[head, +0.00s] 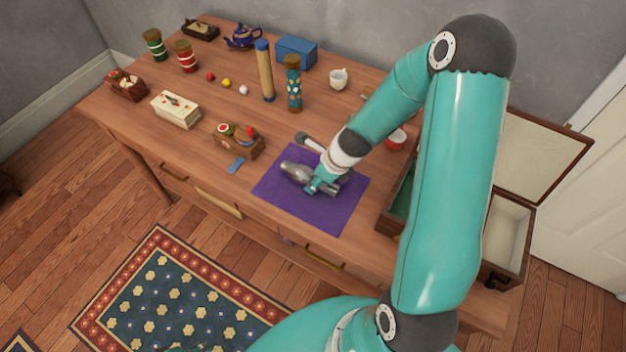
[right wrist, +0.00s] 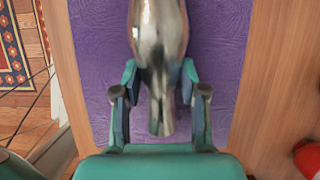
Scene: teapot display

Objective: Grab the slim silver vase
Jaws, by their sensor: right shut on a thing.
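The slim silver vase (head: 294,169) lies on its side on the purple mat (head: 340,215) on the wooden desk. In the right wrist view the shiny vase (right wrist: 157,40) runs lengthwise, its wide body at the top and its narrow end towards my palm. My right gripper (head: 316,183) is shut on the vase at its narrower part, one finger on each side; in the right wrist view the gripper (right wrist: 160,82) spans it. The vase's far end is cut off there.
An open wooden box (head: 515,205) stands right of the mat, with a red cup (head: 396,139) behind it. A wooden caddy (head: 240,142) is left of the mat. Tall cylinders, a blue box (head: 296,51) and a teapot (head: 242,38) stand farther back.

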